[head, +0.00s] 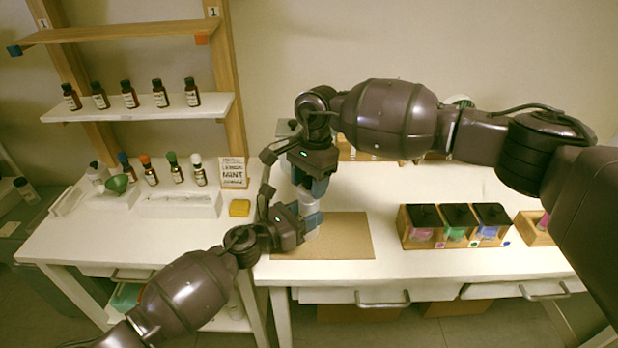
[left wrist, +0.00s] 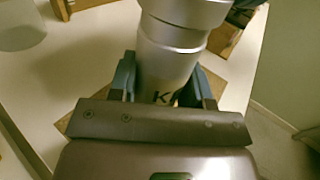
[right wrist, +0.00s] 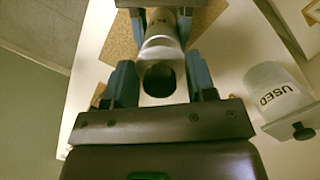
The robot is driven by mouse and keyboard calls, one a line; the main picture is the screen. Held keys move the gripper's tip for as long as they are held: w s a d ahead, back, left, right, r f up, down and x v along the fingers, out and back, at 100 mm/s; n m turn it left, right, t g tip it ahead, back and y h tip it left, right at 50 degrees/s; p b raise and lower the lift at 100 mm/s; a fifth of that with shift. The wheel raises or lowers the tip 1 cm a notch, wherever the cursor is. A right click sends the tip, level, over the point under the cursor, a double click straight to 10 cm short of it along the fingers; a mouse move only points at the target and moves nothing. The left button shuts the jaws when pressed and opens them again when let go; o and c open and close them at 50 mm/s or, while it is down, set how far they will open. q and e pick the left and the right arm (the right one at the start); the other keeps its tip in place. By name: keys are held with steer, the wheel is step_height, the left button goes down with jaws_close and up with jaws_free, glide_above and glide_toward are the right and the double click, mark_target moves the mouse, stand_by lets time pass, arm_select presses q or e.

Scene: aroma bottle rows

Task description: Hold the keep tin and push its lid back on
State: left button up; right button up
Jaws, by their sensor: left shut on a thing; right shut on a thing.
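The keep tin is a silver cylinder (left wrist: 168,68) with dark letters, partly hidden, in the left wrist view. My left gripper (head: 307,222) is shut around its body and holds it upright over the brown mat (head: 345,240). The silver lid (left wrist: 188,9) sits at the tin's top, a little wider than the body; I cannot tell whether it is fully seated. My right gripper (head: 312,187) is directly above, pointing down, shut on the lid.
A tin marked USED (right wrist: 272,90) stands beside the mat. Wooden boxes with dark lids (head: 455,226) stand to the right. A yellow block (head: 240,208), small bottles (head: 150,172) and a MINT card (head: 233,173) are on the left table.

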steer(key=shift+f, duration=0.65)
stand_by(0.6)
steer(key=o, duration=1)
steer(key=r, duration=0.4)
steer(key=w+r, duration=0.1)
steer(key=r, duration=0.3)
steer(key=d+r, duration=0.1)
steer(key=r, duration=0.3)
steer(key=shift+w+d, duration=0.1)
steer(key=shift+w, duration=0.05)
arm_select(q)
steer(key=o, duration=1.4)
steer(key=shift+c, duration=0.2)
steer(key=shift+a, duration=0.1)
